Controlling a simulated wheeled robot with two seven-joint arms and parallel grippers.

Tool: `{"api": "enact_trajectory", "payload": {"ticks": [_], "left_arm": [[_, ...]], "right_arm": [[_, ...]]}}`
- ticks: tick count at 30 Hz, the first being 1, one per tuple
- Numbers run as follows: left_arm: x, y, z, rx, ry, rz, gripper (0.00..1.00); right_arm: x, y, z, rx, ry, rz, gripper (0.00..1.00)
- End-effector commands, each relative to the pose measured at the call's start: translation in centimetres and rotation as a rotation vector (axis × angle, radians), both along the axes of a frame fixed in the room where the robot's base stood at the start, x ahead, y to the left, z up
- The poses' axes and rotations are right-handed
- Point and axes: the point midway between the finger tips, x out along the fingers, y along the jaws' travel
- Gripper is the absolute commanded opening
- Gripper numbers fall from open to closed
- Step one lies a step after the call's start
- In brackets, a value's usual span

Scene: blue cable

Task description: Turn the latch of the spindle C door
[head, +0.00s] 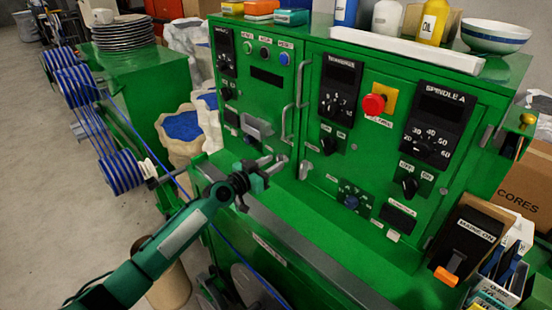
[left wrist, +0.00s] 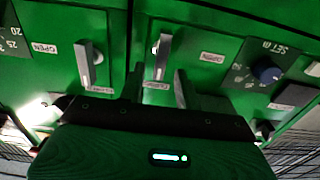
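The green cabinet (head: 300,120) has two doors whose edges meet near its middle. A grey latch (head: 305,170) sits low on the right door; it also shows in the left wrist view (left wrist: 162,57), hanging roughly upright beside an OPEN label. A second latch (head: 282,162) sits low on the left door and shows at left in the wrist view (left wrist: 88,66). I cannot read which door is spindle C. My left gripper (head: 268,170) is open in front of these latches; its fingers (left wrist: 157,90) stand apart, with the right door's latch appearing between them, not gripped. My right gripper is not in view.
A red stop button (head: 374,104) and several knobs stick out of the cabinet front. Vertical handles (head: 287,121) stand beside the door seam. Blue cable spools (head: 122,172) stand left. A black box (head: 468,240) stands right.

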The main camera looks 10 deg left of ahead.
Motion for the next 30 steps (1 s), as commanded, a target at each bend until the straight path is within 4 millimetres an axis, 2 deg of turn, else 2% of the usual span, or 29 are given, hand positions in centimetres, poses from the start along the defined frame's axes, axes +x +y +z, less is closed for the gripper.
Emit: {"api": "enact_trajectory", "payload": {"ticks": [6,16,17,21,30], "left_arm": [[1.6,-1.1,0.0,-0.001,0.001,-0.001,0.34],[1.9,-1.2,-0.1,0.001,0.001,0.0,0.34],[1.8,-1.2,-0.1,0.001,0.001,0.0,0.3],[1.8,-1.2,-0.1,0.001,0.001,0.0,0.02],[1.8,-1.2,-0.1,-0.01,0.008,-0.001,0.0]], "right_arm": [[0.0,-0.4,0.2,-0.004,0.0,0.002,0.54],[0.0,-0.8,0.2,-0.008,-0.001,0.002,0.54],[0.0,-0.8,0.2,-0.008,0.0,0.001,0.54],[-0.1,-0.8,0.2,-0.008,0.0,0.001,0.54],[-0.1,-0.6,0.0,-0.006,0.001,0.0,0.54]]}}
